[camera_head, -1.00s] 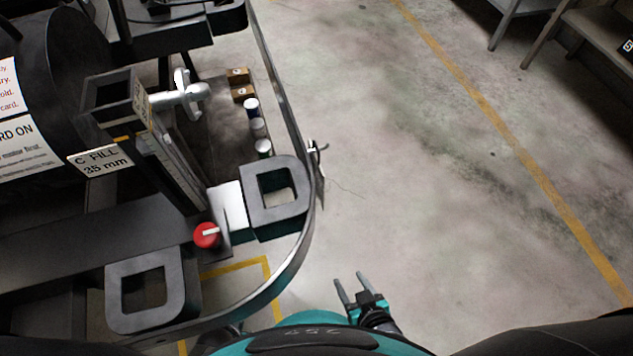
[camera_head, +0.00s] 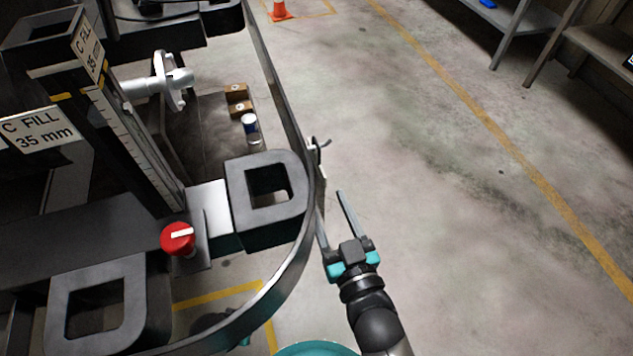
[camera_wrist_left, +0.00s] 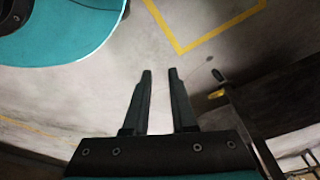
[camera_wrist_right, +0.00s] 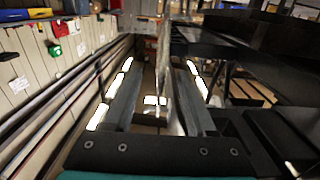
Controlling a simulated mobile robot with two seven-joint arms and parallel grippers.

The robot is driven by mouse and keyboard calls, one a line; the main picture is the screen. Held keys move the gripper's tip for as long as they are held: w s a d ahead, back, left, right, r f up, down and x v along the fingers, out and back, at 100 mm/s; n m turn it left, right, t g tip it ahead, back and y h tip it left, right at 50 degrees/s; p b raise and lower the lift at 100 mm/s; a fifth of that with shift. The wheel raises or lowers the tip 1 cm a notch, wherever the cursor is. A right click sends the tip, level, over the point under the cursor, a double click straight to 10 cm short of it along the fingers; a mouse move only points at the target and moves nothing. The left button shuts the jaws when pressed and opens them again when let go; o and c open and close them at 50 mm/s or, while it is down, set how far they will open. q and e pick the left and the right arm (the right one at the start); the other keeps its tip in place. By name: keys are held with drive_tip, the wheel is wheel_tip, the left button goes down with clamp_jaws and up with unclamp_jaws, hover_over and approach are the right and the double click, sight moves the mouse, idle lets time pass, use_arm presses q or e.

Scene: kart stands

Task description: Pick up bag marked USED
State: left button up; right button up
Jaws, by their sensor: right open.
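No mark reading USED is legible in any view. A thin grey item (camera_head: 318,168) hangs from a dark hook on the outer side of the kart's curved rail, seen nearly edge-on; I cannot tell whether it is the bag. My right gripper (camera_head: 331,203) is open, just below and beside this item, close to the rail. In the right wrist view a thin upright strip (camera_wrist_right: 164,55) shows between the fingers of the right gripper (camera_wrist_right: 160,68), apparently the same item. My left gripper (camera_wrist_left: 160,72) is open and empty, with bare floor beyond its fingertips.
The curved metal rail (camera_head: 285,285) borders the stand on the left. On the stand are a red knob (camera_head: 178,238), a D-shaped block (camera_head: 240,205) and a C FILL 35 mm sign (camera_head: 38,133). Open floor lies right, with an orange cone (camera_head: 280,10) far back.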

sight(312, 167)
drive_tip(key=b+x, duration=0.1)
drive_tip(key=x, duration=0.3)
drive_tip(key=shift+w, duration=0.15)
drive_tip(key=shift+b+x, duration=0.85)
drive_tip(key=shift+x, duration=1)
use_arm(q)
drive_tip(key=w+d+r+t, duration=0.1)
drive_tip(key=w+r, duration=0.2)
drive_tip(key=r, duration=0.3)
drive_tip(key=shift+w+r, duration=0.15)
drive_tip(key=shift+r, duration=0.1)
use_arm(e)
drive_tip(key=shift+w+a, duration=0.4)
drive_tip(key=shift+w, duration=0.25)
use_arm(q)
drive_tip(key=shift+d, duration=0.1)
use_arm(e)
drive_tip(key=shift+r, duration=0.1)
drive_tip(key=shift+c, duration=0.3)
clamp_jaws()
